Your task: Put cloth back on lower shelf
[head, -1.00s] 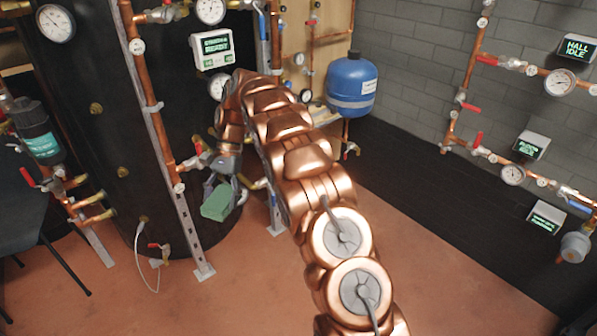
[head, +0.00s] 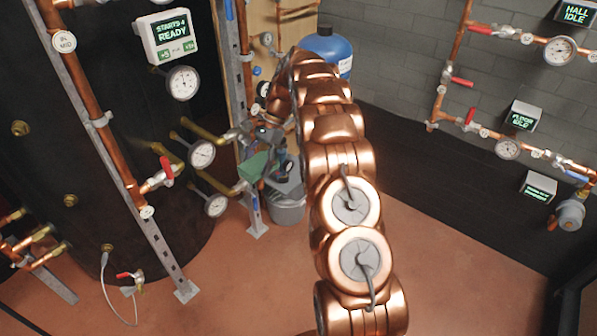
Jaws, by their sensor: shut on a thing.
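A green folded cloth (head: 253,167) hangs at the end of my copper-coloured arm, near the picture's middle. My gripper (head: 262,143) is shut on the cloth; its fingers are small and partly hidden by pipes and my arm. Behind and right of the cloth, a grey surface (head: 292,187), seemingly the lower shelf, holds small dark and blue items. My arm hides part of it. The cloth appears in front of its left side; I cannot tell whether they touch.
A grey bucket (head: 288,211) stands on the floor below the shelf. Brass pipes with dial gauges (head: 202,154) and a metal upright (head: 253,215) are close left of the cloth. A blue vessel (head: 328,46) is behind my arm. The red floor (head: 230,285) in front is clear.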

